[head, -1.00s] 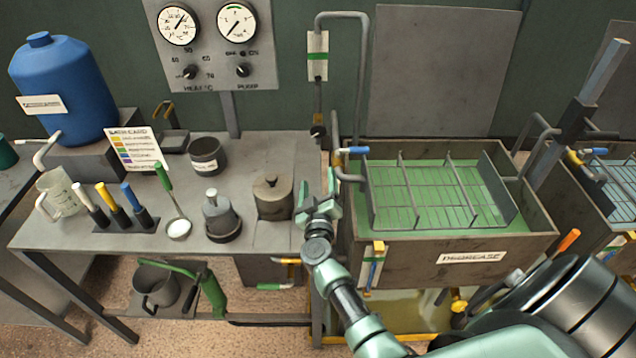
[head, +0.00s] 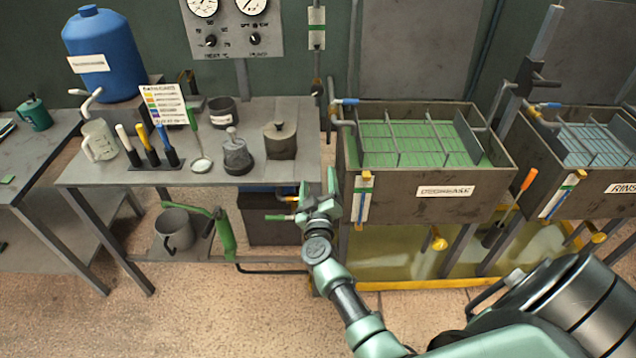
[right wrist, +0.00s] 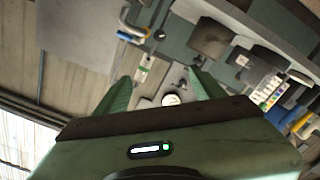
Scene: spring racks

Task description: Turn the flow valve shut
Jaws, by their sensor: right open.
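My right gripper (head: 333,195) is open and empty, in front of the gap between the workbench and the degrease tank; its two fingers (right wrist: 162,90) also show in the right wrist view. No label marks the flow valve, and I cannot tell which handle it is. A blue lever (head: 345,101) sits on the pipe at the degrease tank's left rim; it shows in the wrist view too (right wrist: 130,37). My left gripper is not in view.
The degrease tank (head: 420,206) holds a wire rack (head: 398,150). A rinse tank (head: 600,200) stands right. The bench (head: 110,176) carries a blue jug (head: 103,50), pots and coloured handles. A green pump (head: 224,232) stands below. The floor in front (head: 210,310) is clear.

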